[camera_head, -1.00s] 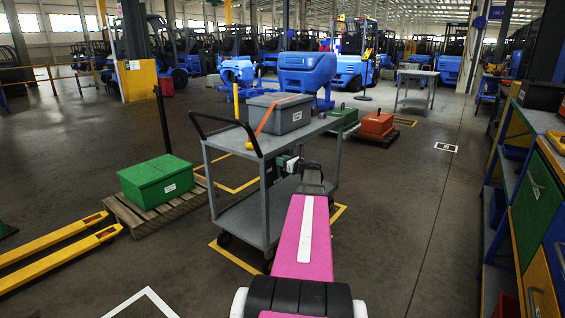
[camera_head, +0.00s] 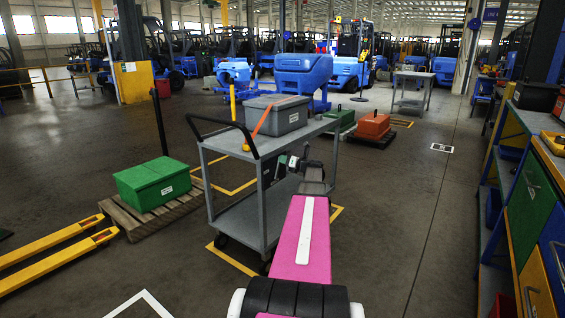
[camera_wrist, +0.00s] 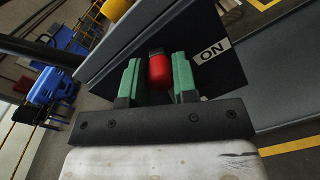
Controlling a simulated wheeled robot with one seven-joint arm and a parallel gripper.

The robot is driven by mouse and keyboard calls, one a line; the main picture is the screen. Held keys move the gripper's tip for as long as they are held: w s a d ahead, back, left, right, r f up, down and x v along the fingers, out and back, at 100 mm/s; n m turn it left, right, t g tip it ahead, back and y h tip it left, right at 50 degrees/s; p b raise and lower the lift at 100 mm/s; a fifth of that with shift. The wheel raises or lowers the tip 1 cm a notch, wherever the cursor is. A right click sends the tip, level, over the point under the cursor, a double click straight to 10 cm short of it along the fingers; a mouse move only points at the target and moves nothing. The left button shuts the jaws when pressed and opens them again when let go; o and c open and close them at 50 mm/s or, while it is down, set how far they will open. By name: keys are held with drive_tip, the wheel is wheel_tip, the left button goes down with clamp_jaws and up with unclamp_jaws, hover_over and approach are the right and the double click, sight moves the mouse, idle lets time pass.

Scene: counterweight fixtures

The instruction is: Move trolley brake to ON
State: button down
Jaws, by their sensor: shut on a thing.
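The grey trolley (camera_head: 238,205) stands ahead of me, with a grey lidded box (camera_head: 288,117) on its top deck. My gripper (camera_head: 293,163) is at the trolley's near right end, below the top deck. In the wrist view its green fingers (camera_wrist: 157,76) are shut on the red knob of the trolley brake (camera_wrist: 159,68), one finger on each side. A dark plate (camera_wrist: 226,75) lies behind the knob. A white ON label (camera_wrist: 212,50) is on it, to the right of the fingers. The brake's lower part is hidden by my gripper.
A green box (camera_head: 153,183) sits on a wooden pallet (camera_head: 130,222) left of the trolley, near yellow forks (camera_head: 55,240). A workbench with drawers (camera_head: 535,200) lines the right side. Floor between trolley and bench is clear.

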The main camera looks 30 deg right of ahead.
drive_tip(key=shift+w+d+f+m, duration=0.15)
drive_tip(key=shift+d+f+m, duration=0.05)
drive_tip(key=shift+d+m, duration=0.2)
drive_tip(key=shift+w+d+f+m, duration=0.15)
drive_tip(key=shift+d+m, duration=0.15)
drive_tip(key=shift+m, duration=0.2)
drive_tip(key=shift+d, duration=0.1)
drive_tip(key=c, duration=0.9)
unclamp_jaws()
drive_tip(key=v, duration=1.1)
drive_tip(key=shift+w, duration=0.1)
